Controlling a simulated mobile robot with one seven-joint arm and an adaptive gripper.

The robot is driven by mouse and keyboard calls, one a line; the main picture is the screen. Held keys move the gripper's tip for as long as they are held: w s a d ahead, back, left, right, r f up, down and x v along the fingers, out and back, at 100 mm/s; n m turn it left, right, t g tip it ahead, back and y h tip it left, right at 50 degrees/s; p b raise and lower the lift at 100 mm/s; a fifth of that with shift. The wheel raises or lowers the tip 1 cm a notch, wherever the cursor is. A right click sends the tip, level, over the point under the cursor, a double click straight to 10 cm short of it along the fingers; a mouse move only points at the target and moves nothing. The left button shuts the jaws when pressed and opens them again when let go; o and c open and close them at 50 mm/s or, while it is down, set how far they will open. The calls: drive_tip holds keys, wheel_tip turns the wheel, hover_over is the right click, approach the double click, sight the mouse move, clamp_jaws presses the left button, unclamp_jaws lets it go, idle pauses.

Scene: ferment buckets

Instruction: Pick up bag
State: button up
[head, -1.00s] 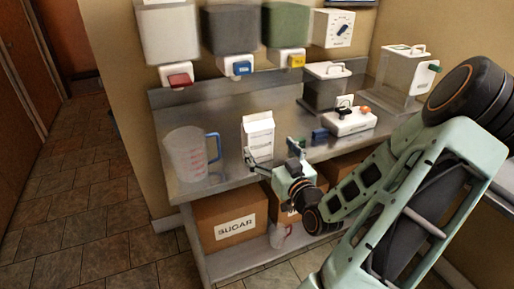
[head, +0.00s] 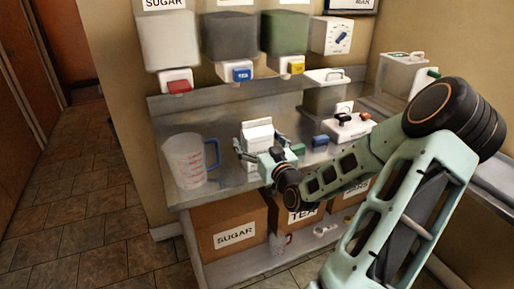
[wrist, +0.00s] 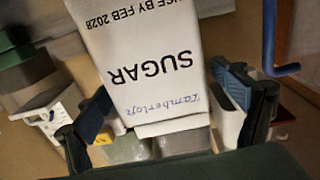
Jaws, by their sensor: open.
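The white paper bag (head: 258,133) stands on the metal counter, to the right of the measuring jug in the head view. In the wrist view the bag (wrist: 145,48) fills the middle, its "SUGAR" print upside down. My gripper (head: 265,152) is open in front of the bag and hides its lower part in the head view. A gap shows beside each finger, and I see no clear contact.
A clear measuring jug (head: 186,163) with a blue handle stands close left of the bag. A white device (head: 346,128) and a blue block (head: 320,140) are to the right. Dispensers (head: 172,50) hang above. A sugar box (head: 230,228) sits on the shelf below.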

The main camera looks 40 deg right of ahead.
drive_tip(key=shift+c, duration=0.6)
drive_tip(key=c, duration=1.5)
drive_tip(key=shift+c, duration=0.5)
drive_tip(key=shift+r, duration=0.2)
